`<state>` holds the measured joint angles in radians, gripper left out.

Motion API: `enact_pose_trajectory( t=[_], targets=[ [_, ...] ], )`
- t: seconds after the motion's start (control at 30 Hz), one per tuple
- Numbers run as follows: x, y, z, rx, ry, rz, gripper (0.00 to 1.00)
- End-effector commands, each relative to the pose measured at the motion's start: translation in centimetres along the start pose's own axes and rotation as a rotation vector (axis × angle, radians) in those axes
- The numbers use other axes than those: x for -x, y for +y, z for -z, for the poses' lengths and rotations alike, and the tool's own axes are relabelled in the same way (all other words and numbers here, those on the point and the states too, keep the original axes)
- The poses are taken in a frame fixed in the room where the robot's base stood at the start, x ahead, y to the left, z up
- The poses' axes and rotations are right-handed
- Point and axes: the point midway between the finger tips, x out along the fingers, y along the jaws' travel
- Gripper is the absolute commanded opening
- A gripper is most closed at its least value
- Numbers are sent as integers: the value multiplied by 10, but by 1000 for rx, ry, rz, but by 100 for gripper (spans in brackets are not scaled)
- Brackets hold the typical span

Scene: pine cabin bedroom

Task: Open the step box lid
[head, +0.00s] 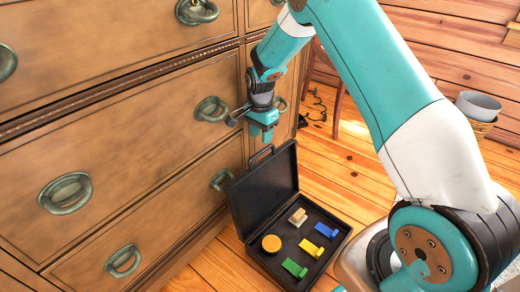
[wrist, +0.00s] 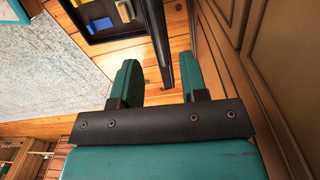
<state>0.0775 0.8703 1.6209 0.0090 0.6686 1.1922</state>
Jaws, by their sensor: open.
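The black step box (head: 334,246) stands on the wooden floor with its lid (head: 265,188) swung up, roughly upright, on the side by the dresser. A handle (head: 262,154) sits on the lid's top edge. Inside lie a yellow disc, a green block, a blue block, a yellow block and a beige stepped piece. My gripper (head: 264,131) is open just above the lid's top edge. In the wrist view the lid (wrist: 162,45) shows nearly edge-on between the spread fingers of my gripper (wrist: 160,75); I cannot tell whether either finger touches it.
A wooden dresser (head: 120,130) with ring pulls stands close beside the lid on the left. A grey bowl in a basket (head: 478,108) is at the far right. A pale rug (wrist: 50,75) lies at left in the wrist view. Bare floor is behind the box.

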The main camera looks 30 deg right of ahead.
Motion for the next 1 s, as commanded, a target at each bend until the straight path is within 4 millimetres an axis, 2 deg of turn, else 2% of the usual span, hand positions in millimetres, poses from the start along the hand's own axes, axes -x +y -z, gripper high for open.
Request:
enact_pose_trajectory(
  t=[0.03,0.1,0.3,0.6,0.63,0.8,1.0],
  targets=[
    [-13,1,0,-1,-1,-2,40],
    [-25,1,0,-1,-1,-2,40],
    [-54,0,-1,1,0,0,40],
    [-58,-1,-2,3,1,1,40],
    [-58,-1,-2,3,1,1,38],
    [-58,-1,-2,3,0,1,0],
    [-57,-1,-4,6,0,0,0]
  ],
)
